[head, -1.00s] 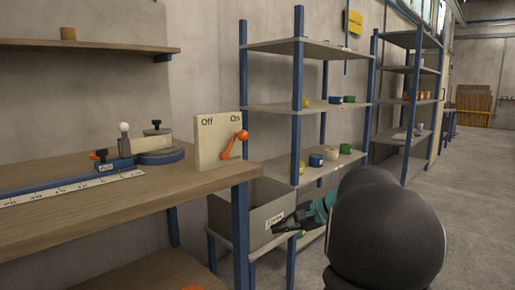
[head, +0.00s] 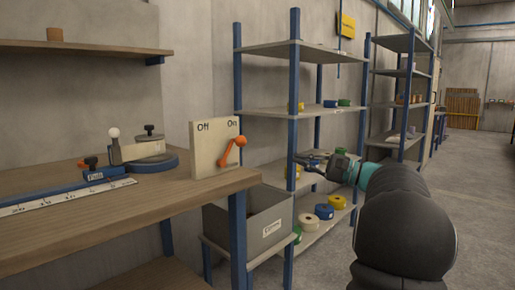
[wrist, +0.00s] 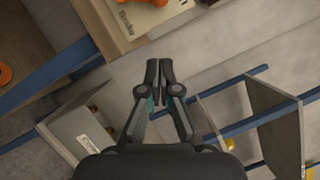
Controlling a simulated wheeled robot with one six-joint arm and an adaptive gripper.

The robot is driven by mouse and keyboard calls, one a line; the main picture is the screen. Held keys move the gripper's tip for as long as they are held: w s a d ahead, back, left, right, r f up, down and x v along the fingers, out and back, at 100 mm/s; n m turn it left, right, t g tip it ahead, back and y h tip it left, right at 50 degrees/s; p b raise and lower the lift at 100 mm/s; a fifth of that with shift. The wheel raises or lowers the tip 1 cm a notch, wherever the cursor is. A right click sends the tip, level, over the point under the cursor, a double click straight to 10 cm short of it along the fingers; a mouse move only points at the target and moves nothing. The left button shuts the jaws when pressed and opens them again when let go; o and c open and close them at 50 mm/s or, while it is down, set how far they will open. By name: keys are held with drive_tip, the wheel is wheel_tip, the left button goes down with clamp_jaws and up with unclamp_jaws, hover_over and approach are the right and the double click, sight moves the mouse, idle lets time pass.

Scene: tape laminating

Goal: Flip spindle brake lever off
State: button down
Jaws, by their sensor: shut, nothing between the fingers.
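The orange brake lever (head: 232,150) is mounted on an upright cream panel (head: 207,160) at the right end of the wooden bench. The panel is marked "Off" at left and "On" at right, and the lever's knob points up toward "On". My gripper (head: 297,158) is to the right of the lever, apart from it, in front of the shelving. In the wrist view my gripper (wrist: 160,82) is shut and empty, fingertips close together. The panel (wrist: 143,14) shows at the top of the wrist view, with a bit of the orange lever (wrist: 160,2) at the edge.
The bench (head: 110,210) holds a blue ruler fixture (head: 70,192) and a round clamp base (head: 155,163). A grey bin (head: 262,225) stands below the bench's right end. Shelving (head: 295,110) with tape rolls stands behind my gripper. The floor at right is clear.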

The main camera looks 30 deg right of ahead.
drive_tip(key=shift+w, duration=0.1)
drive_tip(key=s+a+r+x, duration=0.1)
drive_tip(key=s+a+x, duration=0.1)
drive_tip(key=x, duration=1)
drive_tip(key=shift+w+a+p, duration=0.3)
drive_tip(key=shift+w+p, duration=0.05)
drive_tip(key=shift+p, duration=0.05)
drive_tip(key=shift+r, duration=0.15)
drive_tip(key=shift+a+r+n+g, duration=0.2)
drive_tip(key=shift+n+g, duration=0.1)
drive_tip(key=shift+n, duration=0.2)
